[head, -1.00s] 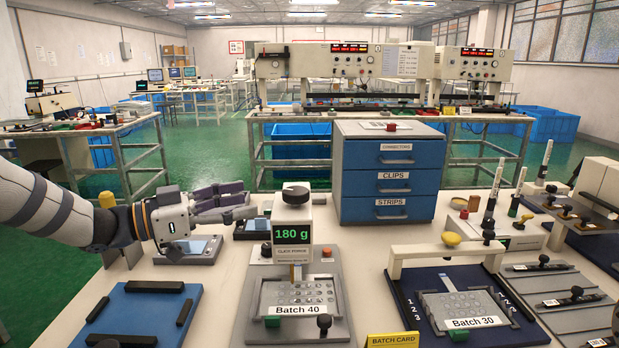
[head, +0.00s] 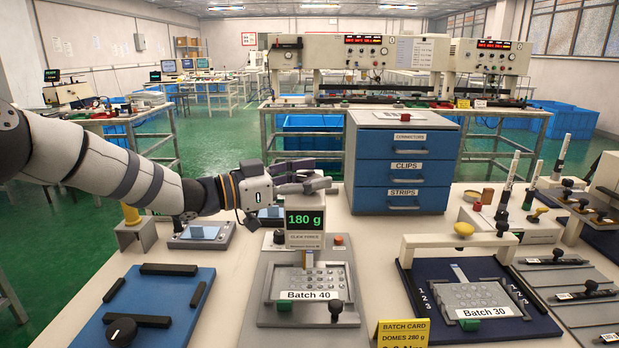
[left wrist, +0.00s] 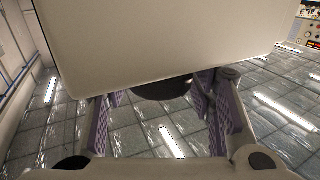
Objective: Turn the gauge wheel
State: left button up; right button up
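The gauge (head: 306,241) is a pale upright box with a green 180 g display, standing behind the Batch 40 plate. My left gripper (head: 313,177) reaches in from the left at the top of the gauge. Its fingers hide the black gauge wheel in the head view. In the left wrist view the pale gauge body (left wrist: 170,40) fills the top, and part of the dark wheel (left wrist: 163,90) shows between the purple finger pads. The fingers are apart, one on each side of the wheel, with no clear contact visible. My right gripper is not in view.
The Batch 40 plate (head: 308,294) lies before the gauge. A blue tray (head: 150,292) is at left, and a yellow batch card (head: 402,333) at front. The Batch 30 fixture (head: 480,293) is at right. A blue drawer cabinet (head: 401,163) stands behind.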

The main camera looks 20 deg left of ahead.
pick_arm(q)
jog(key=c, duration=0.6)
jog(key=shift+o, duration=0.2)
